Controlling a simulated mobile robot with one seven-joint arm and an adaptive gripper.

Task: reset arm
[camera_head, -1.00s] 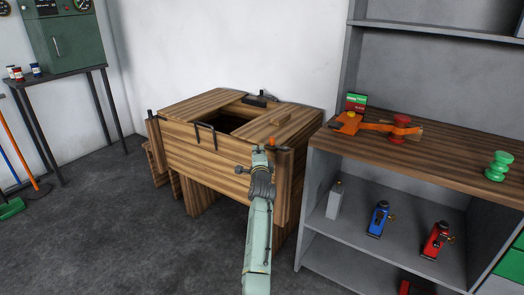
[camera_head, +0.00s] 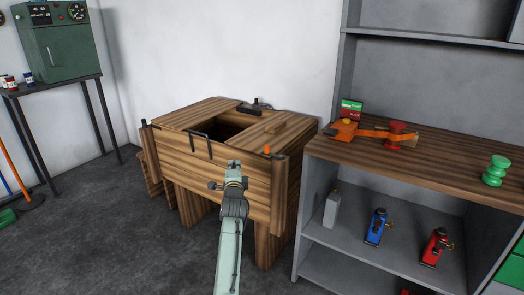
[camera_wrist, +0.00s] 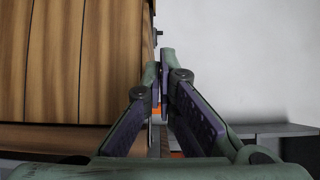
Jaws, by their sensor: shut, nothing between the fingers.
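My arm (camera_head: 231,225) reaches up from the bottom edge of the head view, in front of the wooden bench (camera_head: 200,165). My gripper (camera_wrist: 160,75) shows in the wrist view with its two purple-padded fingers brought together at the tips. Nothing is held between them. In the wrist view, wooden planks (camera_wrist: 70,60) fill the left side beside the fingers, and a pale wall fills the right. In the head view the fingers are too small to make out clearly.
A grey shelf unit (camera_head: 318,190) with a wooden top stands close on the right. On it are an orange device (camera_head: 345,130), a red spool (camera_head: 396,134) and a green spool (camera_head: 495,171). Blue (camera_head: 376,227) and red (camera_head: 434,247) tools sit below.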

